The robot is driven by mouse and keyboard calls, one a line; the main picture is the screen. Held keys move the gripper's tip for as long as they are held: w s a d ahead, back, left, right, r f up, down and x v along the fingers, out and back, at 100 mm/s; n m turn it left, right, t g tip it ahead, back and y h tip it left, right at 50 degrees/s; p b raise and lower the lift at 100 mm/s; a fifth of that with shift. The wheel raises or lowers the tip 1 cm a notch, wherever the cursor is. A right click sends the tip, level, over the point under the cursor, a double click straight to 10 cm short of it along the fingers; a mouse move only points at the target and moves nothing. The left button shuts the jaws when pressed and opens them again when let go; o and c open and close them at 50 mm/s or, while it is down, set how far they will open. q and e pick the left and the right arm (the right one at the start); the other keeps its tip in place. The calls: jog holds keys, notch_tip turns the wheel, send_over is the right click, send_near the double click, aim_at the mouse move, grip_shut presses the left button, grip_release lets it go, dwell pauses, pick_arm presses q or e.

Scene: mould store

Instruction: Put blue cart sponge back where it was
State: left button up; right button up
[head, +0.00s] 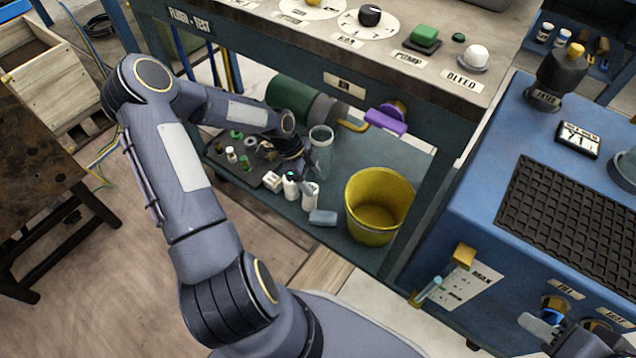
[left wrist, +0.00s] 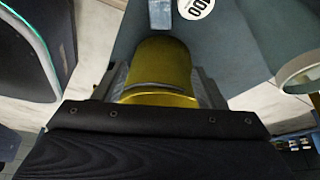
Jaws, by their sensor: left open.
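A small blue-grey block, which looks like the blue cart sponge (head: 323,217), lies on the blue lower shelf (head: 338,243) in the head view, just left of the yellow bucket (head: 372,222). My left gripper (head: 304,178) reaches in under the bench top, above and behind the block, among the bottles. It is open, and I see nothing held in it. In the left wrist view the yellow bucket (left wrist: 161,68) shows between the fingers; I cannot pick out the sponge there for certain. Part of my right gripper (head: 560,335) shows at the lower right edge; its jaws are unclear.
White bottles (head: 291,187) and a clear jar (head: 321,150) stand close to my left gripper. A dark tray (head: 247,172) with several small items lies to the left. The bench top (head: 330,50) hangs above. A blue machine (head: 490,190) stands at the right.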

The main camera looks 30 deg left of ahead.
pick_arm(q)
jog(key=p+v, duration=0.1)
jog(key=v, duration=0.2)
jog(key=shift+r, duration=0.2)
dwell(0.4)
